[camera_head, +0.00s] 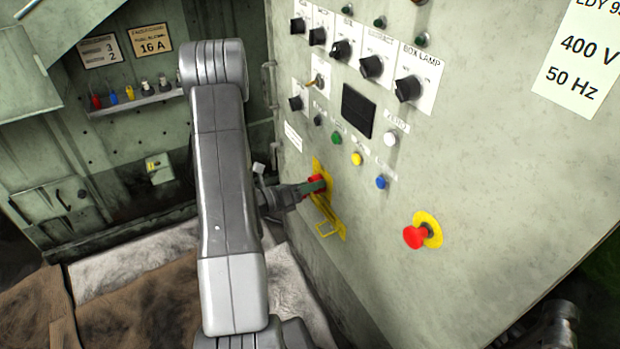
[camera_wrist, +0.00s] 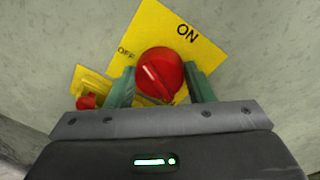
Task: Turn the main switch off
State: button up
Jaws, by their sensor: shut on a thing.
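The main switch is a red rotary knob (camera_wrist: 160,72) on a yellow plate (camera_wrist: 150,25) marked ON at the upper right and OFF at the left in the wrist view. The white line on the knob slants from upper left to lower right, its upper end toward the OFF side. My gripper (camera_wrist: 160,88) has its green fingers on both sides of the knob and is shut on it. In the head view my gripper (camera_head: 313,187) reaches the red knob (camera_head: 317,179) on the panel from the left and partly hides it.
A yellow hasp (camera_head: 327,222) hangs below the switch; a small red part (camera_wrist: 87,101) shows beside the plate. A red emergency button (camera_head: 415,237) stands out to the right. Blue (camera_head: 381,182), yellow (camera_head: 356,159) and green (camera_head: 336,138) buttons sit above. Black knobs (camera_head: 408,89) line the panel top.

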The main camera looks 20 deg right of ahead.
jog(key=n+p, duration=0.3)
jog(key=n, duration=0.1)
jog(key=shift+w, duration=0.1)
jog(key=shift+n+p, duration=0.3)
jog(key=shift+n, duration=0.1)
jog(key=o, duration=1)
jog(key=shift+c, duration=0.2)
jog(key=s+a+r, duration=0.1)
jog(key=a, duration=1.2)
jog(key=shift+a+g, duration=0.3)
jog(key=shift+a, duration=0.1)
jog(key=shift+d, duration=0.15)
jog(key=w+d+f, duration=0.1)
jog(key=d, duration=1.2)
jog(key=shift+d, duration=0.25)
